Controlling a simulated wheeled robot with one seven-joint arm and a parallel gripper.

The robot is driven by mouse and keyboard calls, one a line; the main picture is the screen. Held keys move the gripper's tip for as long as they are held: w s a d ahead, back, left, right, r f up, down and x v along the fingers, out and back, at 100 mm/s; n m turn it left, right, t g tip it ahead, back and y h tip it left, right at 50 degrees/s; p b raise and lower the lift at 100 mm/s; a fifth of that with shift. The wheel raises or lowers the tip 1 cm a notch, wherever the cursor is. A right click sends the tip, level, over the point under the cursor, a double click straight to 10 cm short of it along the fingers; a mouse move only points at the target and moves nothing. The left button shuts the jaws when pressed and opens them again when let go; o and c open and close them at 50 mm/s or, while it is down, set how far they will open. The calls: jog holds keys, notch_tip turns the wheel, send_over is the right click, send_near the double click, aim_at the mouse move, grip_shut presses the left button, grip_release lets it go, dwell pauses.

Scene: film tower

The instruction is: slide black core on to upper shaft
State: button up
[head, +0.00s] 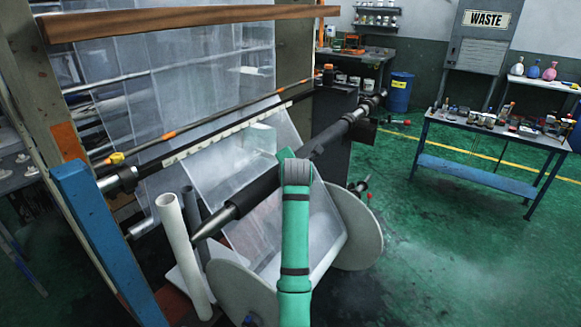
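The upper shaft (209,224) runs diagonally across the tower, its bare tapered end toward the lower left. A thicker black sleeve, which looks like the black core (257,189), sits around the shaft behind that tip. Its far end passes behind my arm, so I cannot tell exactly where it stops. My green arm rises from the bottom centre and ends at the sleeve. My gripper (292,158) is at its top, by the sleeve; its fingers are hidden, so I cannot see whether they are open or shut.
A white tube (181,245) and darker tubes (189,208) stand left of the shaft tip. Pale round discs (357,230) flank a lower film roll. A blue post (100,235) stands at left. The green floor is open toward the workbench (485,128) at right.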

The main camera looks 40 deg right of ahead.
jog(key=shift+w+d+r, duration=0.1)
jog(key=shift+w+d, duration=0.05)
jog(key=shift+d, duration=0.35)
jog(key=o, duration=1.6)
jog(key=shift+w, duration=0.15)
jog(key=shift+o, duration=0.2)
jog(key=shift+s+d, duration=0.1)
jog(key=shift+s, duration=0.15)
jog(key=shift+s+a, duration=0.15)
jog(key=shift+a, duration=0.05)
jog(key=v, duration=1)
jog(key=shift+s, duration=0.2)
jog(key=shift+r, duration=0.1)
